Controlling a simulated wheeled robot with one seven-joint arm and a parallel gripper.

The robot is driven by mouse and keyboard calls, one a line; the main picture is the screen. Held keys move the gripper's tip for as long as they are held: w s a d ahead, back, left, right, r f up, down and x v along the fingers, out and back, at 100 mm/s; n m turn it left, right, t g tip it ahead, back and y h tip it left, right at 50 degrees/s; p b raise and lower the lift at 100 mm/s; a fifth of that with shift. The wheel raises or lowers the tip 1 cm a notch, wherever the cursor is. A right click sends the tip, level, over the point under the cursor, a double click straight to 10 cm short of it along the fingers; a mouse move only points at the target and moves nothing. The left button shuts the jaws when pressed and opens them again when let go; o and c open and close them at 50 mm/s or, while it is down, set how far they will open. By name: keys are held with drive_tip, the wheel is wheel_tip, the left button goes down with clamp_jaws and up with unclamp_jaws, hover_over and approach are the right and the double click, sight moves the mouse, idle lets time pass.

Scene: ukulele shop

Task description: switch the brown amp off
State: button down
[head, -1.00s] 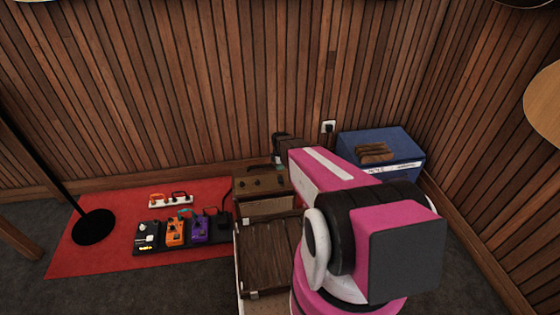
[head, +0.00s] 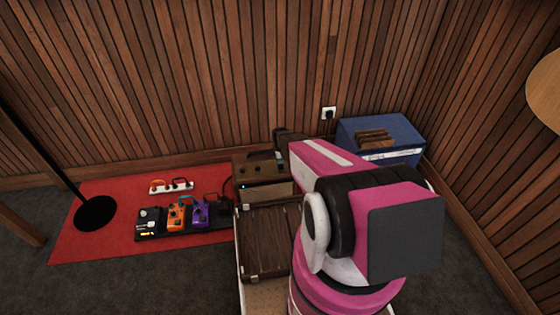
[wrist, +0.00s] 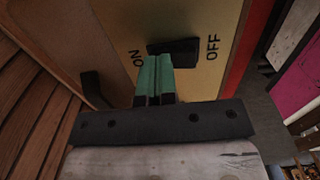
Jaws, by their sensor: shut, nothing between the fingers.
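The brown amp (head: 250,168) stands against the back wall, left of my arm in the head view. In the wrist view its tan panel (wrist: 105,30) fills the upper part, with a black switch (wrist: 178,50) between the printed words ON on the left and OFF on the right. I cannot tell for sure which way the switch is set. My gripper (wrist: 155,62) is shut and empty, its green fingertips at the ON-side end of the switch. I cannot tell if they touch it. In the head view my gripper (head: 280,154) is over the amp's top, partly hidden by my arm.
A blue box (head: 395,140) with brown items on top stands right of my arm. A red mat (head: 85,240) with a pedalboard (head: 180,228) and a power strip (head: 172,187) lies to the left. A wall socket (head: 328,113) is behind. A stand base (head: 95,212) rests on the mat.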

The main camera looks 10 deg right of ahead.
drive_tip(key=shift+s, duration=0.1)
drive_tip(key=shift+s+r, duration=0.25)
drive_tip(key=shift+s, duration=0.45)
drive_tip(key=shift+r, duration=0.1)
drive_tip(key=shift+a+r, duration=0.1)
drive_tip(key=shift+r, duration=0.2)
wheel_tip(320, 180, up, 13)
idle(0.3)
drive_tip(key=shift+s+r, duration=0.1)
drive_tip(key=shift+r, duration=0.05)
